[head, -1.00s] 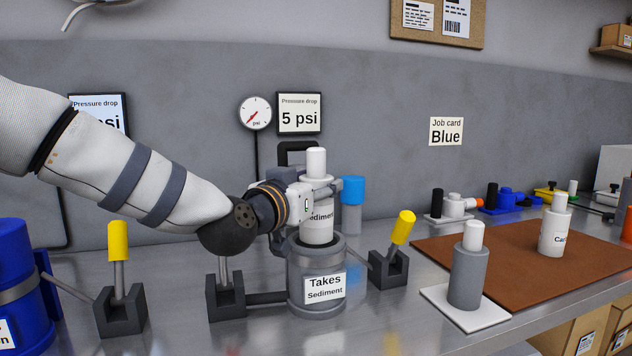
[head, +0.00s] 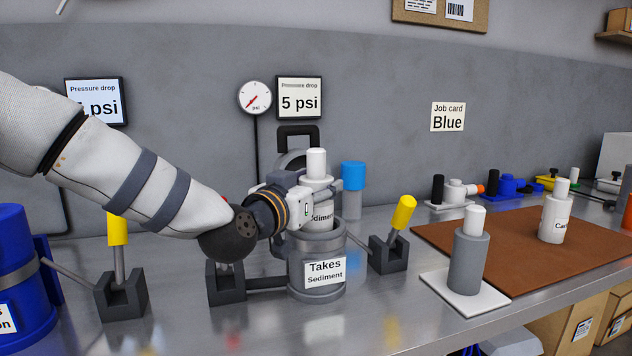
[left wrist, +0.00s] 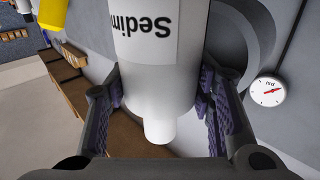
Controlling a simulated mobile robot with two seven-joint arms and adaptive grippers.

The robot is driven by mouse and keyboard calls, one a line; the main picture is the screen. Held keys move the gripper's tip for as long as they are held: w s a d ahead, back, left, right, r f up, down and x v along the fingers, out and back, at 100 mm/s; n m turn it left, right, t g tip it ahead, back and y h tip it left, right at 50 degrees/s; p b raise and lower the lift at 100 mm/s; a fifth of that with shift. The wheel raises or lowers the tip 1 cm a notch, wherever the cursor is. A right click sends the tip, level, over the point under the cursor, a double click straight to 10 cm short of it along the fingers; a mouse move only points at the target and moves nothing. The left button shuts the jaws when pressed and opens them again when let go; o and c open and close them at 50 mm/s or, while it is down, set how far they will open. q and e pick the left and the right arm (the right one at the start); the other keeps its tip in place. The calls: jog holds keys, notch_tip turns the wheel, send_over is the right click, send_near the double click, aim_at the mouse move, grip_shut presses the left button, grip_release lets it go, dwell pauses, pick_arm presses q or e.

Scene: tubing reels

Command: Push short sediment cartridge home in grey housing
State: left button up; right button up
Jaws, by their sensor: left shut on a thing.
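The white short sediment cartridge (head: 318,187), with a white knob on top and a label partly reading "Sediment", stands upright in the mouth of the grey housing (head: 304,268). Its lower part is hidden inside the housing, labelled "Takes Sediment". My left gripper (head: 316,194) is shut on the cartridge, just above the housing's rim. In the left wrist view the cartridge (left wrist: 157,75) sits between the two dark finger pads. How far it is from the bottom of the housing cannot be seen. My right gripper is not in view.
Yellow-handled valves (head: 398,215) flank the grey housing. A grey cartridge (head: 468,262) stands on a white pad, and a white one (head: 555,218) on the brown mat (head: 450,235). A blue housing (head: 15,270) is at far left. A gauge (head: 255,97) hangs behind.

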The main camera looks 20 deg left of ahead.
aim_at(312, 169)
pick_arm(q)
jog(key=shift+f+b, duration=0.35)
jog(key=shift+f, duration=2.35)
jog(key=shift+r+p, duration=0.55)
jog(key=shift+r, duration=3.8)
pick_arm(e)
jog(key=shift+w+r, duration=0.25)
pick_arm(q)
jog(key=shift+f, duration=0.15)
jog(key=shift+f+b, duration=0.45)
jog(key=shift+f, duration=3.8)
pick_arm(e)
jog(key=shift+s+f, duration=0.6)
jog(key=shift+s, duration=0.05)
